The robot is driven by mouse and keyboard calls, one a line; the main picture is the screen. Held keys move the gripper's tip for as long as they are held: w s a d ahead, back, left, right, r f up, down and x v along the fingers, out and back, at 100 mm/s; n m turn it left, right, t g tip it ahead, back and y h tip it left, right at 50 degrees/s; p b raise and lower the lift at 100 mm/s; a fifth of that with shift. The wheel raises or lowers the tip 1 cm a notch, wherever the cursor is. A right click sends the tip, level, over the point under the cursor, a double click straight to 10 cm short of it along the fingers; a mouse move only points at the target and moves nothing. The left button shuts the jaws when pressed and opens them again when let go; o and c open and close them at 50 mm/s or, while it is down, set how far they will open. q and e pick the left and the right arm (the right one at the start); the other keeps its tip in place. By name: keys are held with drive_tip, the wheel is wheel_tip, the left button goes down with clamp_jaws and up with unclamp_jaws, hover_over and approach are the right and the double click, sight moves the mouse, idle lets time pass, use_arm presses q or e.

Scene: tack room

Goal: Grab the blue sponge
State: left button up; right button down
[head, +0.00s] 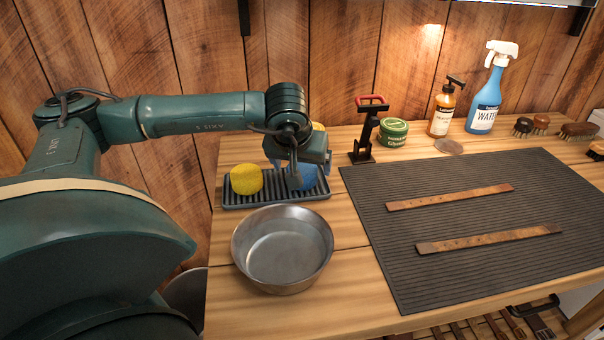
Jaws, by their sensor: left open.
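The blue sponge (306,180) sits on a dark ribbed tray (262,200) at the left of the workbench. My left gripper (292,178) points down at the sponge, with its fingers at the sponge's left side and top. It is open. The gripper hides part of the sponge, and I cannot tell whether the fingers touch it. A yellow sponge (246,180) lies on the tray to the left of the gripper. Another yellow item (318,127) shows partly behind my wrist. My right gripper is not in view.
A metal bowl (283,250) stands just in front of the tray. A black stand with a red top (368,128), a green tin (393,131), an amber bottle (441,112) and a blue spray bottle (486,105) stand behind. A ribbed mat (470,220) holds two leather straps.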

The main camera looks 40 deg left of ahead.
sight(301, 167)
use_arm(q)
drive_tip(key=x, duration=0.3)
drive_tip(key=shift+a+f, duration=0.1)
drive_tip(key=shift+a, duration=0.1)
drive_tip(key=shift+c, duration=0.2)
drive_tip(key=c, duration=1.1)
